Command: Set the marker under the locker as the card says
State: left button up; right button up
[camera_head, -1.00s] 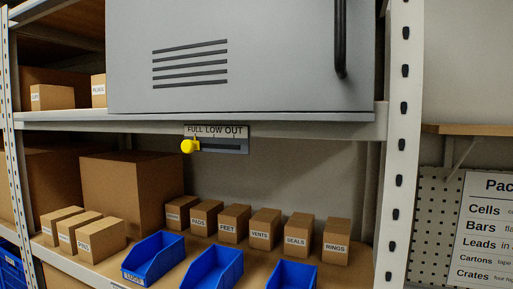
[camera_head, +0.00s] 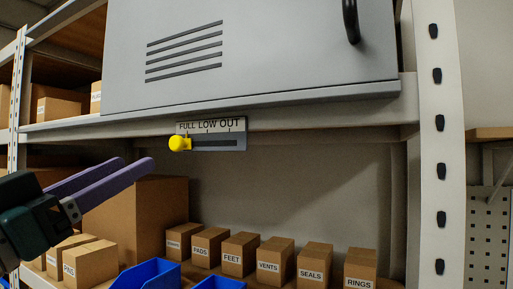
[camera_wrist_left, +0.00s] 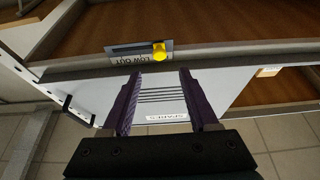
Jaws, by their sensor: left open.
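The yellow marker knob (camera_head: 180,144) sits at the left end of its slot, under FULL, on the grey plate (camera_head: 225,143) reading FULL LOW OUT. The plate is fixed to the shelf edge below the grey locker (camera_head: 260,50). My left gripper (camera_head: 147,168) comes in from the left with its purple fingers apart, empty, left of and a little below the knob. In the left wrist view the knob (camera_wrist_left: 159,50) shows beyond the open fingers (camera_wrist_left: 158,75), and the locker front (camera_wrist_left: 240,90) appears upside down. I see no card with an instruction for the marker. My right gripper is not in view.
Small labelled cartons (camera_head: 240,254) stand in a row on the lower shelf, with blue bins (camera_head: 150,275) in front and a large brown box (camera_head: 160,215) behind my left gripper. A perforated white upright (camera_head: 440,150) bounds the right side. The space before the plate is clear.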

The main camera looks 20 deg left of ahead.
aim_at(174, 142)
pick_arm(q)
jog(key=p+x, duration=0.4)
jog(key=x, duration=0.3)
jog(key=shift+r, duration=0.2)
jog(key=shift+w+d, duration=0.1)
jog(key=shift+w, duration=0.4)
grip_shut()
dwell(0.7)
